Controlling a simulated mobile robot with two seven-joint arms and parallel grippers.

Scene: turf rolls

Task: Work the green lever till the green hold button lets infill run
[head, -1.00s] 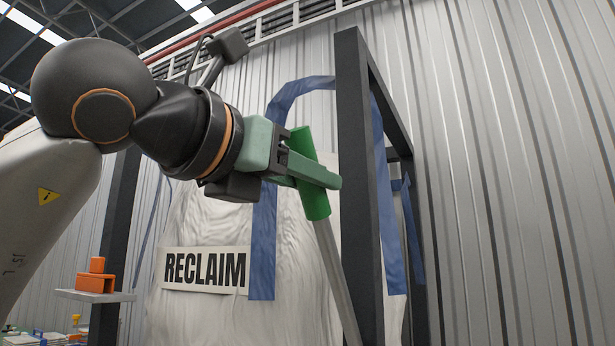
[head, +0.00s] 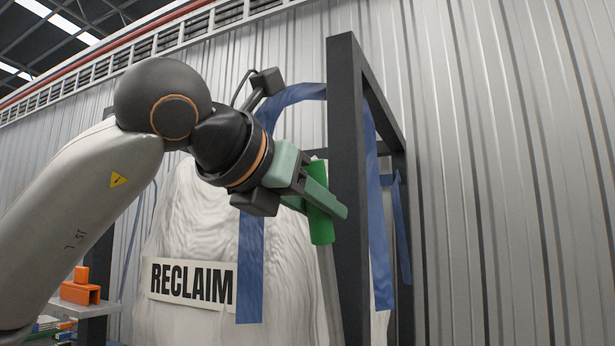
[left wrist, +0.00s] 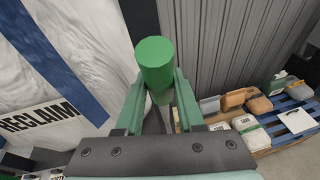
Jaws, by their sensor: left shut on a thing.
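The green lever grip (head: 320,225) stands nearly upright in front of the dark frame post in the head view. My left gripper (head: 318,197) is shut on it, with a finger on each side. In the left wrist view the round top of the green lever (left wrist: 154,58) stands up between the fingertips of my left gripper (left wrist: 155,88). The lever's pale shaft runs down below the grip and is mostly hidden. The green hold button is not in view. My right gripper is not in view.
A white bulk bag marked RECLAIM (head: 190,283) hangs on blue straps inside a dark frame (head: 347,150). An orange block (head: 80,290) sits on a small shelf at left. The wrist view shows a pallet (left wrist: 255,138) with bags at right. A corrugated wall stands behind.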

